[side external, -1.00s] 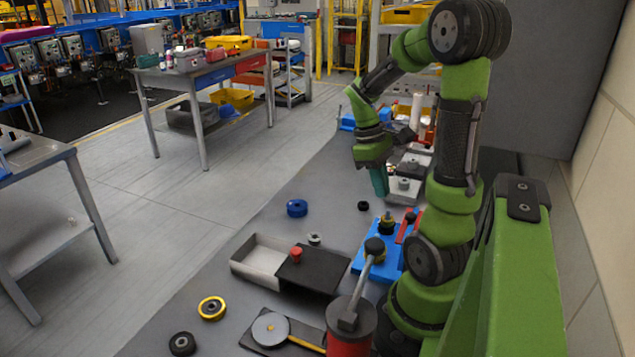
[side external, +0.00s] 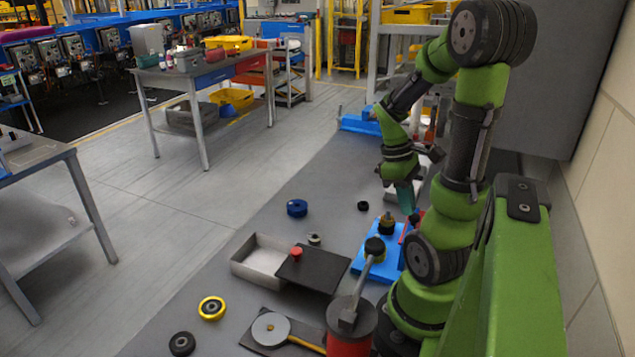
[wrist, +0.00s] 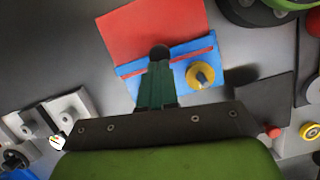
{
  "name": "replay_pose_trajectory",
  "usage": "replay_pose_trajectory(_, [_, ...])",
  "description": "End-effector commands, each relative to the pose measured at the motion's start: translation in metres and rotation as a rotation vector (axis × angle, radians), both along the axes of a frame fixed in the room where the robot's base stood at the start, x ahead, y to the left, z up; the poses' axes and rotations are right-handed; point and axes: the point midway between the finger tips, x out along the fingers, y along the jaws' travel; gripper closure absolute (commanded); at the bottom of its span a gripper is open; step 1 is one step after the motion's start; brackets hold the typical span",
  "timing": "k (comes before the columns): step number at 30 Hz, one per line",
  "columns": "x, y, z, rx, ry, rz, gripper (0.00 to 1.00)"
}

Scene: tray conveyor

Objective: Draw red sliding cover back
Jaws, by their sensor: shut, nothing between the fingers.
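The red sliding cover (wrist: 152,24) is a flat red plate in the wrist view, reaching out past the blue base (wrist: 128,80), which has red strips along it. A round black knob (wrist: 159,51) shows at the tips of my gripper (wrist: 157,68). My teal fingers are shut with nothing between them and overlap the base in that view; I cannot tell whether they touch the knob. In the side view my gripper (side external: 408,208) points down over the far end of the blue base (side external: 372,264), and only slivers of red show there.
A yellow-and-grey knob (wrist: 201,75) stands on the blue base. A grey tray (side external: 250,262) with a black lid (side external: 318,273) sits to its left. A blue ring (side external: 297,208) and a yellow ring (side external: 212,308) lie on the grey surface. A red cylinder with a lever (side external: 349,335) stands nearer the camera.

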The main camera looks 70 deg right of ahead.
Motion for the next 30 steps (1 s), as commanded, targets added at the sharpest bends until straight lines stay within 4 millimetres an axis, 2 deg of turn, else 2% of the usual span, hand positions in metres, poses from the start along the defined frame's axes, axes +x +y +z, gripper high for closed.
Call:
replay_pose_trajectory(3, [-0.010, 0.002, -0.002, 0.005, 0.002, 0.000, 1.00])
replay_pose_trajectory(13, [-0.009, 0.002, -0.002, 0.008, 0.009, -0.002, 1.00])
replay_pose_trajectory(17, [0.006, -0.001, 0.000, 0.006, 0.006, 0.004, 1.00])
replay_pose_trajectory(21, [0.035, -0.007, 0.006, -0.001, -0.003, 0.008, 1.00])
replay_pose_trajectory(30, [0.055, -0.010, 0.074, -0.006, -0.008, 0.004, 1.00])
